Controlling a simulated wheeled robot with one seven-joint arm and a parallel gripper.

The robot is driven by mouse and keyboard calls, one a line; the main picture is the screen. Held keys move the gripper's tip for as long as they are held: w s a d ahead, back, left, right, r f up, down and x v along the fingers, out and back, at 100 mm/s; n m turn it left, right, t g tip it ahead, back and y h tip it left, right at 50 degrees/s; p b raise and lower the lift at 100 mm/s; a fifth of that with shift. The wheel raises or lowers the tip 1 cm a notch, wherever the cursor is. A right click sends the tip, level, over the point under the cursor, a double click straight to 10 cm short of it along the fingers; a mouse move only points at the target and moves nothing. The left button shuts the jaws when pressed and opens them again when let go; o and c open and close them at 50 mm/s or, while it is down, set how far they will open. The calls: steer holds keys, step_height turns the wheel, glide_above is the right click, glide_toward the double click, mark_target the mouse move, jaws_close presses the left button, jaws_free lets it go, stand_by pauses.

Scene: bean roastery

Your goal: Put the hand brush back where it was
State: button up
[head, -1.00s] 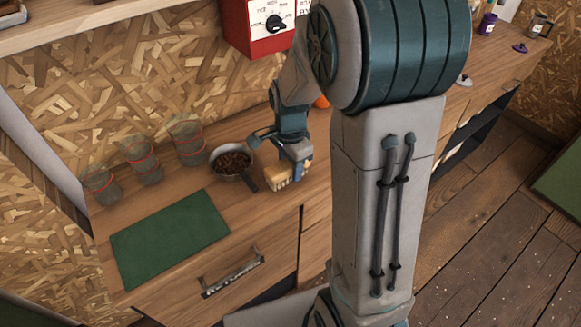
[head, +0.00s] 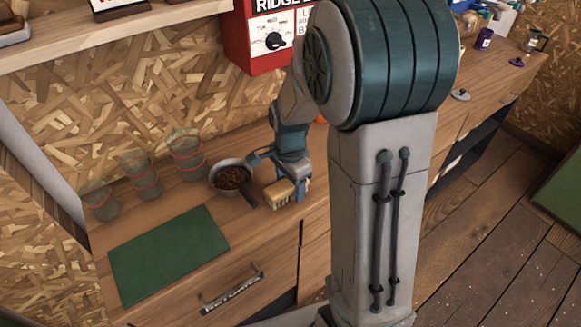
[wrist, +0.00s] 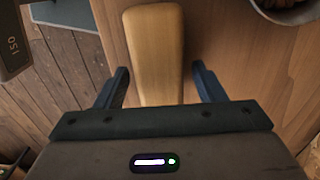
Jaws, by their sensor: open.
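The hand brush (head: 279,195), with a pale wooden body, is on the wooden counter near its front edge, right of the bowl of beans. In the wrist view the brush (wrist: 155,45) runs lengthwise between my fingers. My gripper (head: 290,186) is at the brush. In the wrist view my gripper (wrist: 162,82) is open, with one dark finger on each side of the brush and a visible gap on both sides. The brush's underside and its near end are hidden.
A bowl of dark beans (head: 232,176) with a handle stands just left of the brush. Several glass jars (head: 141,177) line the wall. A green mat (head: 167,254) lies at the left front. A red machine (head: 262,40) is behind. Bare counter lies between mat and bowl.

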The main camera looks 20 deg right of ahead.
step_height(320, 180, up, 11)
steer(key=s+r+n+t, duration=0.1)
steer(key=s+n+t, duration=0.2)
steer(key=s+n, duration=1.1)
steer(key=shift+s+a+r, duration=0.2)
steer(key=shift+a+r, duration=0.1)
steer(key=shift+a, duration=0.15)
